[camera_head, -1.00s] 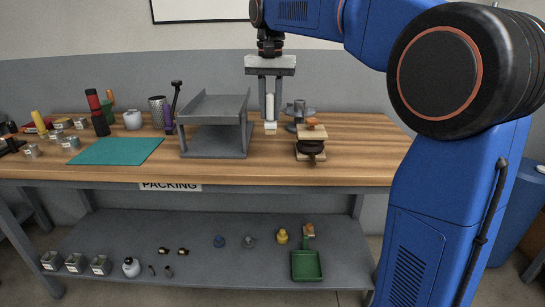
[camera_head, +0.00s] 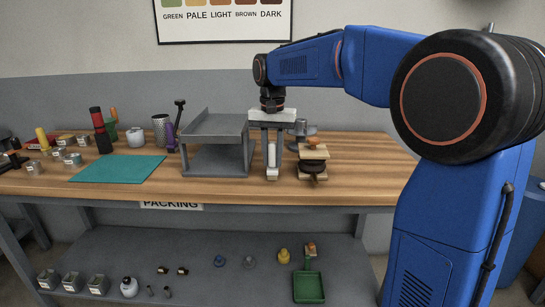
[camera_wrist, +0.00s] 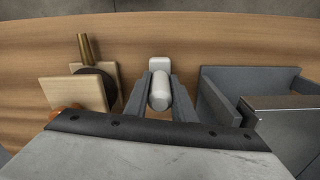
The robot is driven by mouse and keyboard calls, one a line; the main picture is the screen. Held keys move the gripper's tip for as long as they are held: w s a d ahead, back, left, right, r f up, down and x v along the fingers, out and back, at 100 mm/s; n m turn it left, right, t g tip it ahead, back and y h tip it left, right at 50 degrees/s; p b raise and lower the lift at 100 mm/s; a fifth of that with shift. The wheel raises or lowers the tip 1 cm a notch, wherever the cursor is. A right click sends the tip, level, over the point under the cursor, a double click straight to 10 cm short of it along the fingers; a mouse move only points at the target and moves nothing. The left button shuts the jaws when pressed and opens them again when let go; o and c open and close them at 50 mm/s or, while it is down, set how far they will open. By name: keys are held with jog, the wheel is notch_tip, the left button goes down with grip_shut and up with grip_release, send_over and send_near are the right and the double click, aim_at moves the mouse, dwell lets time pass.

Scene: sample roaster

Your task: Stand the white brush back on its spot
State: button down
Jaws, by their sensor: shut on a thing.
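The white brush (camera_head: 272,154) is upright between the two grey fingers of my gripper (camera_head: 272,168), which is shut on its handle. Its white head is at the bottom, low over the wooden bench top. I cannot tell whether it touches the wood. In the wrist view the rounded end of the brush (camera_wrist: 160,92) lies between the fingers (camera_wrist: 160,80), with the white head just beyond them. No marked spot for the brush shows under it.
A grey two-level stand (camera_head: 214,127) is close to the left of my gripper. A wooden-plated device with a black round part (camera_head: 313,166) is close to the right, and a grey metal item (camera_head: 301,127) behind. A teal mat (camera_head: 117,169) lies farther left.

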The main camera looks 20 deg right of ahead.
jog(key=c, duration=1.5)
grip_release()
jog(key=shift+f, duration=0.1)
notch_tip(320, 180, up, 12)
jog(key=shift+r, duration=0.15)
jog(key=s+d+f+n+t, duration=0.1)
jog(key=s+d+f, duration=0.1)
jog(key=s+f, duration=0.6)
jog(key=s+d+f+n+t, duration=0.2)
jog(key=s+f, duration=0.7)
jog(key=s, duration=0.5)
jog(key=s+d+f+n+t, duration=0.1)
jog(key=s+d+f+n, duration=0.1)
jog(key=s+f, duration=0.6)
jog(key=shift+s+d+f+t, duration=0.15)
jog(key=shift+s+d, duration=0.1)
jog(key=shift+s, duration=0.6)
jog(key=shift+s+d+t, duration=0.15)
jog(key=shift+s+d, duration=0.1)
jog(key=shift+s, duration=0.6)
